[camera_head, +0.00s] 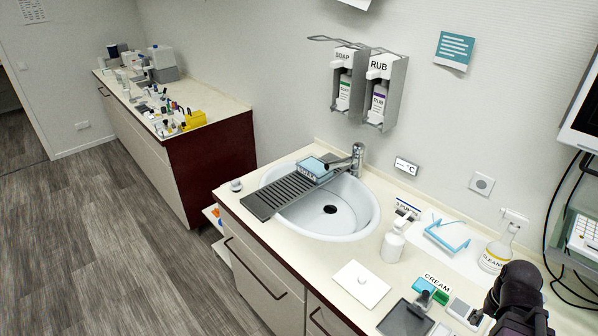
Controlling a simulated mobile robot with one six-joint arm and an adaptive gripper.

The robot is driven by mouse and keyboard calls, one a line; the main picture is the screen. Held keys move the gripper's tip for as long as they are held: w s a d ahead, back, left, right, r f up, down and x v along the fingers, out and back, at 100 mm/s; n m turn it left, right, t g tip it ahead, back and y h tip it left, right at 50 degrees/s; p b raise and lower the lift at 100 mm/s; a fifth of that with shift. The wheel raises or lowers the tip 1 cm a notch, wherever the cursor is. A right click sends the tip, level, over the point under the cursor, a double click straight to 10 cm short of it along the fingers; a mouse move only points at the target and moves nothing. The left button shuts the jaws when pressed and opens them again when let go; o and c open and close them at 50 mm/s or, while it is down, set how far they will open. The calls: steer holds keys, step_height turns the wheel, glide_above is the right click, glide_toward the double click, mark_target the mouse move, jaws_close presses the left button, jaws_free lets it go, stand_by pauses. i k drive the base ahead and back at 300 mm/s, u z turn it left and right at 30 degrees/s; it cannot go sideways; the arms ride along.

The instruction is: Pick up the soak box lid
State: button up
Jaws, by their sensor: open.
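A flat white square lid with a small round knob (361,285), which looks like the soak box lid, lies on the cream counter in front of the sink. It lies flat with its knob up, and nothing touches its top. I cannot tell whether a box is under it. A dark part of my own arm shows at the lower right, to the right of the lid and apart from it. My gripper's fingers cannot be made out in this view.
A white pump bottle (393,246) stands behind the lid. A dark tray (404,320) and CREAM-labelled items lie to its right. The sink (349,224) with a grey drain rack (272,196) is at the back left. A CLEAN bottle (496,252) stands further right.

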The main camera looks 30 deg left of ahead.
mark_target(361, 283)
steer(key=u, duration=1.1)
steer(key=k, duration=0.95)
steer(key=z, duration=0.05)
steer(key=i, duration=0.9)
steer(key=u, duration=0.1)
